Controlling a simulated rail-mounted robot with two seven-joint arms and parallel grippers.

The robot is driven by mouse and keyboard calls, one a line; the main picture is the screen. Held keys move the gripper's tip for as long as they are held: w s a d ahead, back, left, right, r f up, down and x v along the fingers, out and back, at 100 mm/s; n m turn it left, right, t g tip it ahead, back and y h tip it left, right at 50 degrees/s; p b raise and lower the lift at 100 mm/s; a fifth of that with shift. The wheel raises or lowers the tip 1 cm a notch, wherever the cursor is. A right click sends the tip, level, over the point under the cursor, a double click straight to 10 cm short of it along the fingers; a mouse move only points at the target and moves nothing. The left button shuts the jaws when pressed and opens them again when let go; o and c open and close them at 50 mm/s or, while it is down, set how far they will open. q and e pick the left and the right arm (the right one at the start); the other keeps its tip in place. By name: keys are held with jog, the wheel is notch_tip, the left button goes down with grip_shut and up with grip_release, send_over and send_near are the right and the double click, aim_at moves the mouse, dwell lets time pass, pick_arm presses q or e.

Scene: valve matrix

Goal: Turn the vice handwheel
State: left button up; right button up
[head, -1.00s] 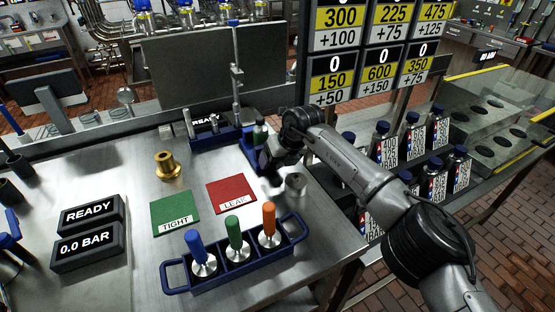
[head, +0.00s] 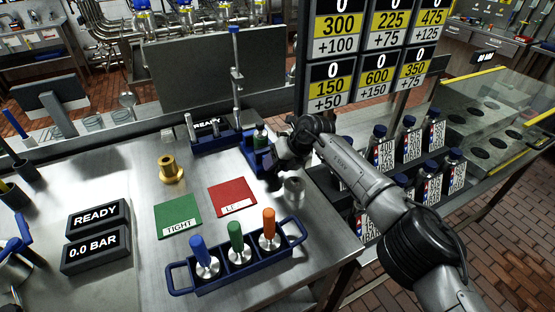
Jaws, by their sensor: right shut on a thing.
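My right gripper (head: 274,180) comes in from the right, points down and is shut at the vice's near right side, where the handwheel sits. The gripper and wrist cover the handwheel, so its rim and angle cannot be made out. My left gripper is not in view.
A silver cylinder (head: 294,190) stands close to the right gripper. A red LEAK mat (head: 233,195), a green TIGHT mat (head: 178,214), a brass fitting (head: 171,170) and a blue rack (head: 240,272) with three coloured handles are nearby. Bottles (head: 409,135) stand to the right.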

jog(key=o, duration=0.9)
jog(key=shift+o, duration=0.2)
jog(key=shift+r, duration=0.1)
jog(key=shift+d+r, duration=0.25)
jog(key=shift+r, duration=0.05)
jog(key=p+v, duration=0.3)
jog(key=v, duration=1)
jog(key=shift+s, duration=0.15)
